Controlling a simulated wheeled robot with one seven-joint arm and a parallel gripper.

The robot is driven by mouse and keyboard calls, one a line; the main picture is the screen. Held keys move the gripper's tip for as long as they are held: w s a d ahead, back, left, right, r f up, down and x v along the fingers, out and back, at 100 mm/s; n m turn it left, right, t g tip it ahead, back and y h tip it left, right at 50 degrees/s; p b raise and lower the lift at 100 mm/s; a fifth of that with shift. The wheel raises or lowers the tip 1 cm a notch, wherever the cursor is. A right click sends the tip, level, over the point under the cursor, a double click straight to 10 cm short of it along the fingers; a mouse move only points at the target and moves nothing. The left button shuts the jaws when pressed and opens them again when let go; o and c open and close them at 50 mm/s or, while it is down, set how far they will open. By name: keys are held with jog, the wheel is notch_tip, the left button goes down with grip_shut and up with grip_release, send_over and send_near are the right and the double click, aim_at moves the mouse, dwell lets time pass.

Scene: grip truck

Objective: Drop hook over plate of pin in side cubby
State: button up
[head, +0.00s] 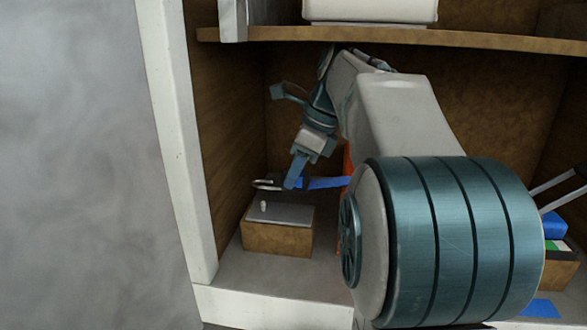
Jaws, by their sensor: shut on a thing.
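The pin (263,205) is a small pale peg standing on a grey metal plate (288,213). The plate tops a wooden block (278,239) on the cubby floor at the left. My gripper (294,181) points down above the block and is shut on the hook (266,184). The hook's silver curved end sticks out left of the fingers, above the pin and apart from it in the picture. A blue part (328,183) extends right of the fingers at the same height. My arm hides where it ends.
The cubby's wooden left wall (228,130) and white front post (178,150) stand close left of my gripper. A shelf (390,36) runs overhead. An orange thing (348,158) shows partly behind my arm. A bin with blue items (554,226) stands at right.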

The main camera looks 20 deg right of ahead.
jog(key=shift+a+f+b, duration=0.1)
jog(key=shift+f+b, duration=1.45)
jog(key=shift+b, duration=0.35)
jog(key=shift+f+b, duration=0.5)
jog(key=shift+f, duration=0.6)
jog(key=shift+f, duration=0.25)
jog(key=o, duration=1.1)
jog(key=shift+r, duration=0.1)
